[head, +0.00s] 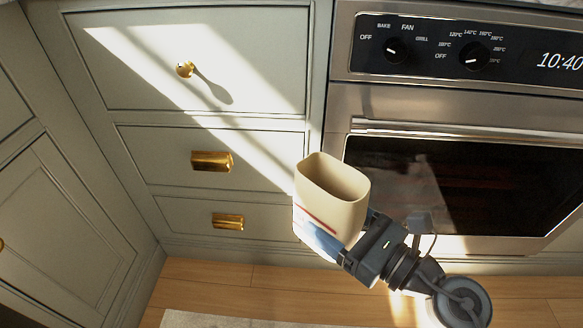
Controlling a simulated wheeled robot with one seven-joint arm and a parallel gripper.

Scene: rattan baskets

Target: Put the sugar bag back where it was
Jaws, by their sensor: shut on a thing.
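The sugar bag (335,212) appears to be the cream, open-topped thing with red and blue print low on its side. The fingertips are mostly hidden by the bag. No former resting place of the bag can be made out in this view.
Pale green drawers (150,165) with brass handles are behind on the left, all shut. A steel oven (460,110) with its door shut stands on the right. The wooden floor (265,285) has a pale rug (215,319) at the front. No counter surface is clearly seen.

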